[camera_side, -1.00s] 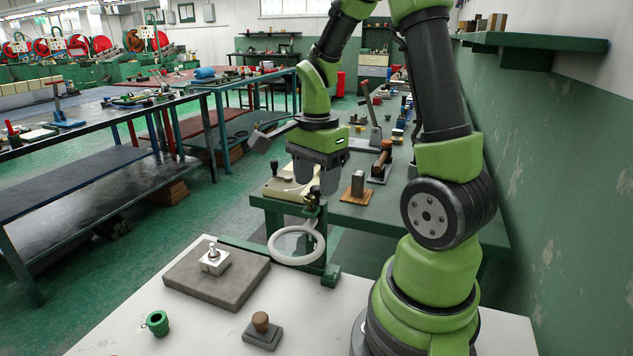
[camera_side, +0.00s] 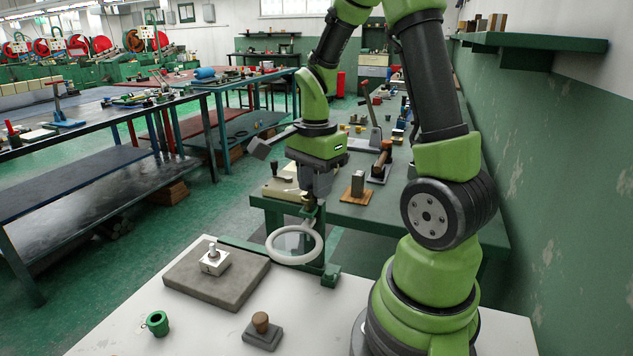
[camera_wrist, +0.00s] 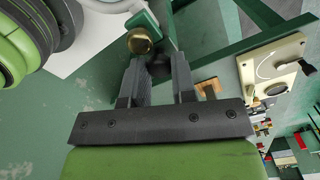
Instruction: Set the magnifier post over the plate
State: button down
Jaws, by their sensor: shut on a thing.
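The magnifier, a white ring with a clear lens (camera_side: 295,244), hangs out to the left of its dark green post (camera_side: 320,235). My gripper (camera_side: 311,203) is shut on the top of this post, near a brass knob (camera_wrist: 141,42). The post looks upright at the back edge of the white table; I cannot tell whether its foot touches anything. The plate, a thick grey slab (camera_side: 195,283), lies on the table to the left of the magnifier. A small silvery block with a knob (camera_side: 214,262) stands on it. The ring is beside the plate, not over it.
A green ring-shaped piece (camera_side: 157,323) and a grey block with a wooden knob (camera_side: 262,331) stand on the white table (camera_side: 215,335) in front. A green bench (camera_side: 365,212) with several tools is behind the magnifier.

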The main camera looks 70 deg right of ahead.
jog(key=w, duration=1.7)
jog(key=shift+w+a, duration=0.25)
jog(key=shift+w, duration=0.1)
jog(key=c, duration=0.9)
grip_release()
jog(key=shift+c, duration=0.2)
jog(key=shift+d, duration=0.15)
notch_tip(320, 180, up, 10)
